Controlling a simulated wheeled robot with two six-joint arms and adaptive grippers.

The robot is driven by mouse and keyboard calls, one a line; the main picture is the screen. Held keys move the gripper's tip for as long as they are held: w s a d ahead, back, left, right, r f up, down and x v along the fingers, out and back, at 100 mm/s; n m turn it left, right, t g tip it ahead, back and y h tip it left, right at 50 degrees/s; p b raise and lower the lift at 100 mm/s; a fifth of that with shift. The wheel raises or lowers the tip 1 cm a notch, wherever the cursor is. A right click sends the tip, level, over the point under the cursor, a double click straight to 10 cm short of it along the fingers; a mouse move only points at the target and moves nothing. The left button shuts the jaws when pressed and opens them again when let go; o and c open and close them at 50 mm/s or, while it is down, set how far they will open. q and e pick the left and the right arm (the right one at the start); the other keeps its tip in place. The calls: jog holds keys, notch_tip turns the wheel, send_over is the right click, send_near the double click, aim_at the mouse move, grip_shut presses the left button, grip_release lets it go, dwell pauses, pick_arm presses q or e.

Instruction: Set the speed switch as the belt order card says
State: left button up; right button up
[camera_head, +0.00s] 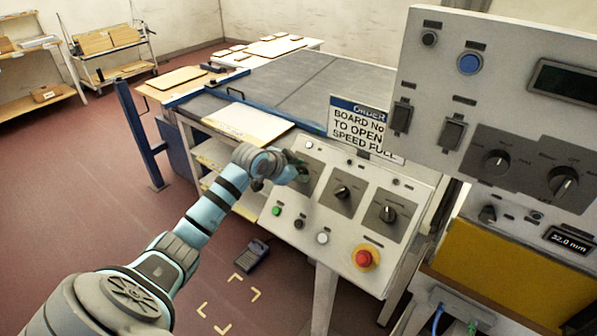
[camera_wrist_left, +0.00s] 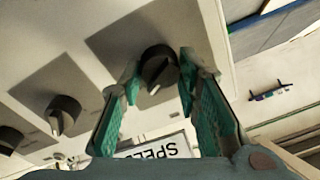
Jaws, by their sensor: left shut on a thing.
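The order card (camera_head: 362,128) stands behind the sloped control panel (camera_head: 335,240); it reads "ORDER", "BOARD No", "TO OPEN", "SPEED FULL", and its right part is hidden. My left gripper (camera_head: 301,177) is at the leftmost rotary knob of this panel and mostly covers it in the head view. In the left wrist view its green-padded fingers are shut on the sides of this black knob (camera_wrist_left: 158,69). The knob's label is not readable. A middle knob (camera_head: 342,191) and a right knob (camera_head: 388,213) are untouched. My right gripper is not in view.
A red emergency stop (camera_head: 366,258) and a green button (camera_head: 277,211) sit lower on the panel. A tall upper panel (camera_head: 500,95) with more switches stands at right. The belt table (camera_head: 330,85) lies behind. A pedal (camera_head: 252,256) lies on the floor.

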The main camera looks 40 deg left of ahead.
pick_arm(q)
jog(key=shift+m, duration=0.3)
jog(key=o, duration=1.2)
jog(key=shift+c, duration=0.2)
jog(key=v, duration=1.2)
jog(key=shift+w, duration=0.15)
jog(key=shift+a, duration=0.1)
